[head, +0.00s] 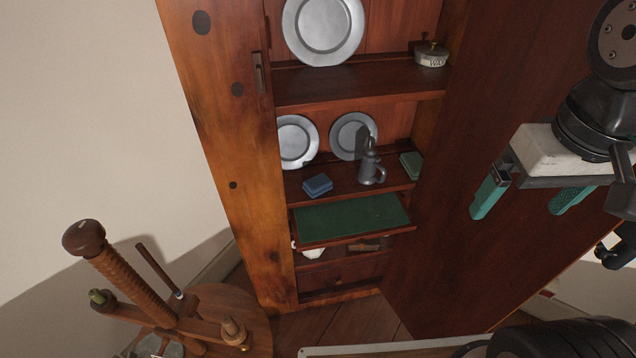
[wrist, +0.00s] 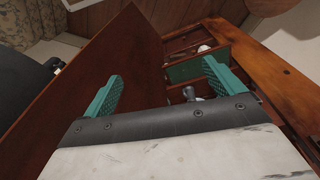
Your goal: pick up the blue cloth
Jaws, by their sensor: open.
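The blue cloth (head: 318,185) is a small folded stack on the left part of the middle shelf (head: 340,183), in front of the left small plate. I cannot make it out in the wrist view. My gripper (head: 530,200) is open and empty, with teal fingers. It is at the right of the head view, in front of the dark wooden panel and well apart from the cloth. In the wrist view its two fingers (wrist: 160,90) stand wide apart.
A pewter jug (head: 371,165) stands right of the cloth, with a green folded stack (head: 411,164) farther right. A green-lined board (head: 350,218) juts out below the shelf. The dark panel (head: 450,180) borders the shelves at right. A wooden stand (head: 165,300) is at lower left.

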